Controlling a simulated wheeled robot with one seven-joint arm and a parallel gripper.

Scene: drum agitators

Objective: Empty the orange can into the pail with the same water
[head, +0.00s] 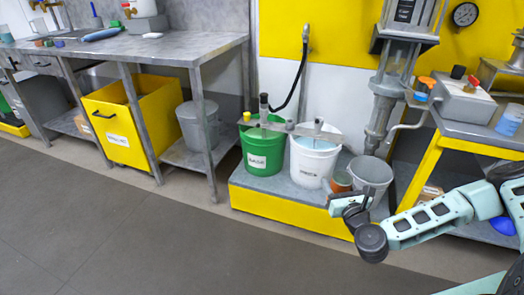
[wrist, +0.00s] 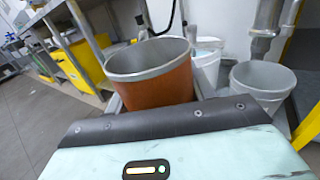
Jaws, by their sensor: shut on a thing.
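The orange can (head: 341,182) is held by my gripper (head: 350,204) in front of the pails. In the wrist view the can (wrist: 152,88) fills the upper middle, about upright, with a grey rim and inside; its bottom and any liquid are hidden. My gripper is shut on it. A green pail (head: 262,158) and a white pail (head: 309,168) stand on the platform behind, left of the can; their labels are too small to read. A grey pail (head: 374,172) stands right of the can. The white pail (wrist: 207,60) and grey pail (wrist: 262,80) also show in the wrist view.
The pails stand on a low yellow-edged platform (head: 287,217). Metal stirrers stand in the green and white pails. A grey vertical pipe (head: 381,110) comes down behind the grey pail. A metal bench (head: 150,50) is at left and a yellow-framed table (head: 478,135) at right. Floor in front is clear.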

